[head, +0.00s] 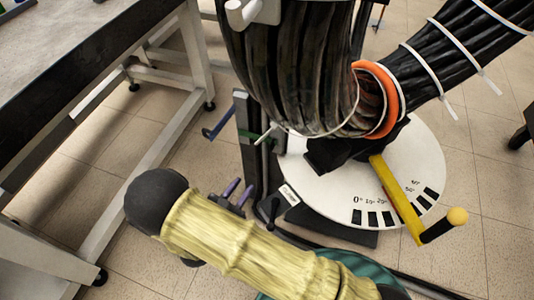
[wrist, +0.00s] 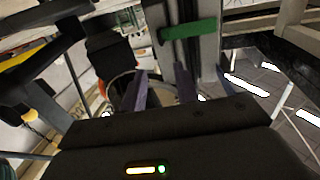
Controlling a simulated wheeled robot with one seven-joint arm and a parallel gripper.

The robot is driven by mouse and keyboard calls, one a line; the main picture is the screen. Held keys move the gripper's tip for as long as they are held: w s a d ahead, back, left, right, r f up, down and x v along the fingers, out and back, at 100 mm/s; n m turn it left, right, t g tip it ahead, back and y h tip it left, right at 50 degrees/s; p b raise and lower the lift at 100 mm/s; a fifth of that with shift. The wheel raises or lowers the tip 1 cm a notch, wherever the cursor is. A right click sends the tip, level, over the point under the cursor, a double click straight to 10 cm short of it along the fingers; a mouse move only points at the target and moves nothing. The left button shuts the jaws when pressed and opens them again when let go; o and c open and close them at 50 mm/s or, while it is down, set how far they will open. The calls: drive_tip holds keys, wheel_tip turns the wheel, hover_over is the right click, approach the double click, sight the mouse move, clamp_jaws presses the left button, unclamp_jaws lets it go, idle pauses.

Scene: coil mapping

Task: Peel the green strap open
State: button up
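The green strap (wrist: 188,30) lies flat across a grey upright post in the wrist view, above and ahead of my fingertips. In the head view a small part of the green strap (head: 249,135) shows on the dark post beside the cable bundle. My gripper (wrist: 163,88) has two purple fingers standing apart with nothing between them. In the head view my gripper (head: 238,191) is low in front of the post, below the strap and apart from it.
A thick black cable bundle (head: 290,70) with an orange ring (head: 388,100) hangs over a white dial plate (head: 420,160). A yellow crank (head: 400,200) sits on the dial. A workbench (head: 90,60) stands at left.

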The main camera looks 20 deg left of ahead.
drive_tip(key=b+x, duration=0.4)
drive_tip(key=x, duration=1)
drive_tip(key=shift+w, duration=0.35)
clamp_jaws()
